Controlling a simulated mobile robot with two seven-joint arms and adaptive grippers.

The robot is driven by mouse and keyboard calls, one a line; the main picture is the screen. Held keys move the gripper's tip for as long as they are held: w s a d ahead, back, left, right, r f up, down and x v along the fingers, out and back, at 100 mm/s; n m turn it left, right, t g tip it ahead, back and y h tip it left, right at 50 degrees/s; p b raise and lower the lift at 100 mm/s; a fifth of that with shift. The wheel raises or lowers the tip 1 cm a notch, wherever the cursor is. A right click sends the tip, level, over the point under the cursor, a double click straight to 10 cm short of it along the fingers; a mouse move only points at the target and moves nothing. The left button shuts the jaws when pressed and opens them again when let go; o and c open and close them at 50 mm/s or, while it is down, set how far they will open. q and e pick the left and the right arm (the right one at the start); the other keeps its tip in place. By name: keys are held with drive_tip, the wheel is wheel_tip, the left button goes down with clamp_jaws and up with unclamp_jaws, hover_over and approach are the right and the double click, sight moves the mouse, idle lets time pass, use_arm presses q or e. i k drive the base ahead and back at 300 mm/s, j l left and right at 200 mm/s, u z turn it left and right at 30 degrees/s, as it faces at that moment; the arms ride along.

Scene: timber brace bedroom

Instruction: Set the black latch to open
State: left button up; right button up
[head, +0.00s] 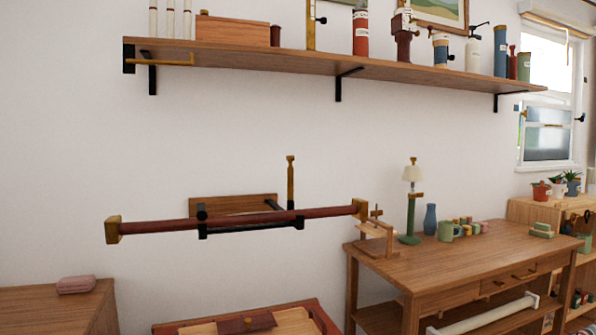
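I cannot tell for certain which part is the black latch. A small black fitting (580,118) shows at the right edge of the window (548,138), too small to read its setting. Black brackets (250,227) also hold a dark red bar (160,225) with brass ends, in front of a wooden board (233,203) on the wall. An upright brass piece (291,182) stands above this bar. Neither of my grippers is in the head view.
A long wall shelf (240,58) with bottles and a wooden box spans the top. A wooden desk (450,265) with a lamp (412,200) stands at right, a cabinet (50,308) with a pink folded cloth (76,284) at left.

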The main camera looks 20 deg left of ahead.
sight(202, 214)
drive_tip(key=i+u, duration=0.5)
drive_tip(key=i+l+u, duration=0.1)
drive_tip(key=i+u, duration=0.2)
drive_tip(key=u, duration=0.2)
drive_tip(key=j+z, duration=0.25)
drive_tip(key=j, duration=0.3)
drive_tip(key=j+z, duration=0.25)
drive_tip(key=j, duration=0.25)
drive_tip(key=k+l+u, duration=0.1)
drive_tip(key=l+u, duration=0.4)
drive_tip(key=l, duration=0.5)
